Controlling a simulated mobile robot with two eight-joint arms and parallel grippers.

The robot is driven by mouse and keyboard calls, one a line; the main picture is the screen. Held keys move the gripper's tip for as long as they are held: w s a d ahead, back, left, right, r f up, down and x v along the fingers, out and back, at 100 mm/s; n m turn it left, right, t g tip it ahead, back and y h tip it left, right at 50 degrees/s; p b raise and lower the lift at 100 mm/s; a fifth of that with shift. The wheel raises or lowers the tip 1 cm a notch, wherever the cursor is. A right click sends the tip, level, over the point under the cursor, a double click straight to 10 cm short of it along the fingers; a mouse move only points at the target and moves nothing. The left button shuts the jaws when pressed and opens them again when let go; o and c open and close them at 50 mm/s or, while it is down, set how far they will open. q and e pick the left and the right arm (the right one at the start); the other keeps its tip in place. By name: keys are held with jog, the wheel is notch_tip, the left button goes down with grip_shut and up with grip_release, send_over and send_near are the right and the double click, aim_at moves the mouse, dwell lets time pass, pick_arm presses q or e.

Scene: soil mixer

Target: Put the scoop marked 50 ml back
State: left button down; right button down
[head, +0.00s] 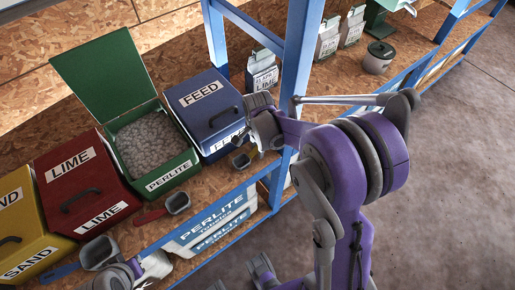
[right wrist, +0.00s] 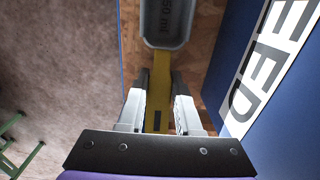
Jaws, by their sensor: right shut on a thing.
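The 50 ml scoop (right wrist: 168,22) has a grey bowl with the marking inside and a yellow handle (right wrist: 161,82). My right gripper (right wrist: 159,112) is shut on that handle in the right wrist view. In the head view the scoop bowl (head: 242,160) shows just below my right gripper (head: 262,140), in front of the blue FEED bin (head: 206,105). I cannot tell whether the scoop touches the shelf. Part of my left gripper (head: 140,270) shows at the bottom left; its jaws are not clear.
A red-handled scoop (head: 176,203) and a blue-handled scoop (head: 98,250) lie along the shelf front. The green PERLITE bin (head: 172,178) is open. Red LIME (head: 100,205) and yellow SAND (head: 38,255) bins are closed. A blue post (head: 300,50) stands beside my right gripper.

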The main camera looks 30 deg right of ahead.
jog(key=shift+f, duration=0.2)
jog(key=c, duration=0.6)
grip_release()
jog(key=shift+r, duration=0.15)
jog(key=shift+r, duration=0.3)
notch_tip(320, 180, up, 11)
jog(key=p, duration=0.2)
jog(key=s+a+n+t, duration=0.2)
jog(key=s+a+n, duration=0.3)
jog(key=s+n, duration=0.2)
jog(key=s+a+n+t, duration=0.3)
jog(key=s+a+n, duration=0.1)
jog(key=s+n, duration=0.4)
jog(key=shift+a+f+n, duration=0.35)
jog(key=shift+f+n, duration=0.05)
jog(key=shift+n, duration=0.7)
